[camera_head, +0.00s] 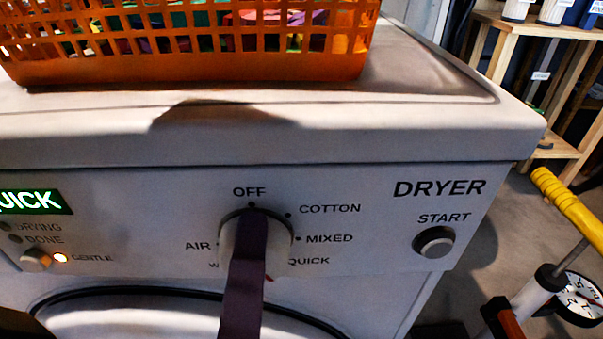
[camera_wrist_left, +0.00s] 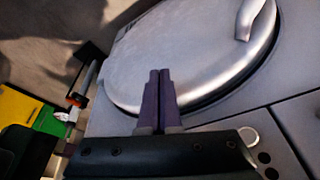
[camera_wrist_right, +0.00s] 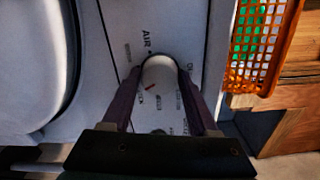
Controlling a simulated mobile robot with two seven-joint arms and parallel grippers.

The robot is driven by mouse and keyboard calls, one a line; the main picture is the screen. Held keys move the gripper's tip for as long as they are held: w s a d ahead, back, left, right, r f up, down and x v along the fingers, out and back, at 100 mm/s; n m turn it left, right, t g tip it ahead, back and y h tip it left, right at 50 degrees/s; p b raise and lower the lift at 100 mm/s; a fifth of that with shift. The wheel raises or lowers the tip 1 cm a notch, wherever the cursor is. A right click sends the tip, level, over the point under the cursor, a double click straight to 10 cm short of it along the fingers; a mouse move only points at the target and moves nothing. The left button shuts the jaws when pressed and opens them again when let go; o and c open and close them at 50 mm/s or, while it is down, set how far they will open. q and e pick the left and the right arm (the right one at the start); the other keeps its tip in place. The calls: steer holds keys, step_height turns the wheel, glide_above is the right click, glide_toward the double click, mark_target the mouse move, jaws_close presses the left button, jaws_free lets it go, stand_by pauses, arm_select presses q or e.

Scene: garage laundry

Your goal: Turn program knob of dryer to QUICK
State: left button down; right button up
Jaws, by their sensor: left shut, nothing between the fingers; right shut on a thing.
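The dryer's round white program knob (camera_head: 231,243) sits on the front panel, ringed by the words OFF, COTTON, MIXED, QUICK, AIR and one mostly hidden label. A red mark shows at its lower right, close to QUICK. The green display (camera_head: 36,201) at the left is partly cut off and reads "UICK". My right gripper (camera_head: 252,222) is shut on the knob and covers its middle. In the right wrist view its two dark purple fingers lie either side of the knob (camera_wrist_right: 158,75). My left gripper (camera_wrist_left: 160,78) is shut and empty in front of the silver round door (camera_wrist_left: 185,50).
An orange basket (camera_head: 200,68) of colourful items stands on the dryer top (camera_head: 420,90). The START button (camera_head: 434,242) is right of the knob. A small button (camera_head: 36,260) and a lit lamp are at the left. A wooden shelf (camera_head: 540,32) and yellow-handled tool (camera_head: 570,208) stand at right.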

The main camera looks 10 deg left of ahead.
stand_by(0.3)
steer(key=o, duration=1.4)
steer(key=shift+c, duration=0.2)
steer(key=v, duration=1)
steer(key=shift+p, duration=0.4)
